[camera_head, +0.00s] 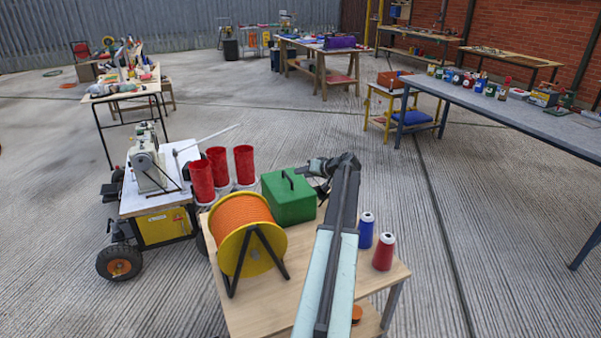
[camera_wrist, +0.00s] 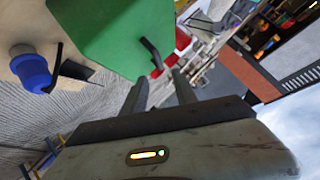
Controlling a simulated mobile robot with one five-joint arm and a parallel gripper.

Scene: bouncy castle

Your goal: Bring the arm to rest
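My arm (camera_head: 338,250) reaches from the bottom of the head view out over a small wooden table. My gripper (camera_head: 312,168) is at its far end, bent toward the left, close to the upper right of a green box (camera_head: 287,201) with a dark handle. In the wrist view my gripper (camera_wrist: 159,80) has its two dark fingers apart with nothing held between them. The green box (camera_wrist: 115,32) and its handle (camera_wrist: 150,52) appear just beyond the fingertips. I cannot tell the exact gap between fingers and handle.
The wooden table (camera_head: 243,318) also bears an orange cable reel (camera_head: 243,233), a blue spool (camera_head: 366,231) and a red spool (camera_head: 383,252). A long workbench (camera_head: 480,103) is at right. Concrete floor (camera_head: 410,200) beyond is open.

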